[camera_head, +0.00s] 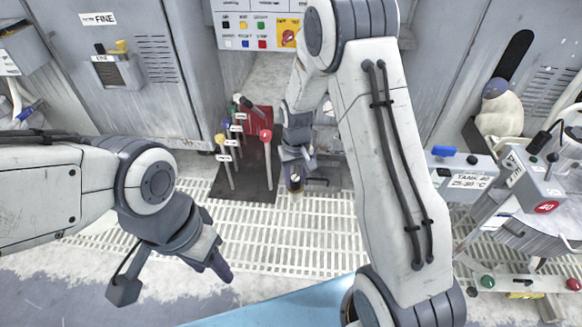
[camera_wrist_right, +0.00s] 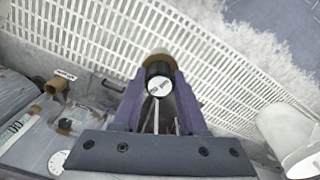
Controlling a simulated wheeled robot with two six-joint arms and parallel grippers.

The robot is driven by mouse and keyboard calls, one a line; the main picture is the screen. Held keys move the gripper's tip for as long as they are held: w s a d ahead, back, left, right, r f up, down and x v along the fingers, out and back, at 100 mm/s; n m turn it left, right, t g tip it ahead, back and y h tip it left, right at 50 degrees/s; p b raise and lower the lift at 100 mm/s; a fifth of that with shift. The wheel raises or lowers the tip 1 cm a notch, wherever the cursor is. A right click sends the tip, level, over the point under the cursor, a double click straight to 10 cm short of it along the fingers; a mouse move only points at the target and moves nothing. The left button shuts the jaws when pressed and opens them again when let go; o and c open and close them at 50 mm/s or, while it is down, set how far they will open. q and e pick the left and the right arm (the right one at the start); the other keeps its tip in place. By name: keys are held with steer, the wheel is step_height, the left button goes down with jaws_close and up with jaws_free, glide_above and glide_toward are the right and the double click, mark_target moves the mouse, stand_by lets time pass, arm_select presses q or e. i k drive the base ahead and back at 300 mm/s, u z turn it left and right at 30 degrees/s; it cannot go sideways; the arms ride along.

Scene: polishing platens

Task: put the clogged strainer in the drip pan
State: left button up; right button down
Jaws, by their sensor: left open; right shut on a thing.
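My right gripper (camera_head: 294,178) is low over the grating beside the lever panel, fingers pointing down. In the right wrist view its fingers (camera_wrist_right: 158,100) are shut on a short dark cylinder (camera_wrist_right: 159,68) with a tan rim and a white round label. The label is too small to read, and I cannot tell for certain that this is the clogged strainer. My left gripper (camera_head: 217,262) is open and empty, above the floor at the lower left. I cannot pick out the drip pan with certainty in either view.
Levers with coloured knobs (camera_head: 265,136) stand left of my right gripper. A brown-ended cylinder with a tag (camera_wrist_right: 57,85) shows at the left in the wrist view. White grating (camera_head: 300,235) covers the floor. A labelled tank unit (camera_head: 463,168) stands at the right.

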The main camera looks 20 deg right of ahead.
mark_target(317, 174)
steer(key=u, duration=1)
steer(key=i, duration=0.75)
steer(key=z, duration=0.5)
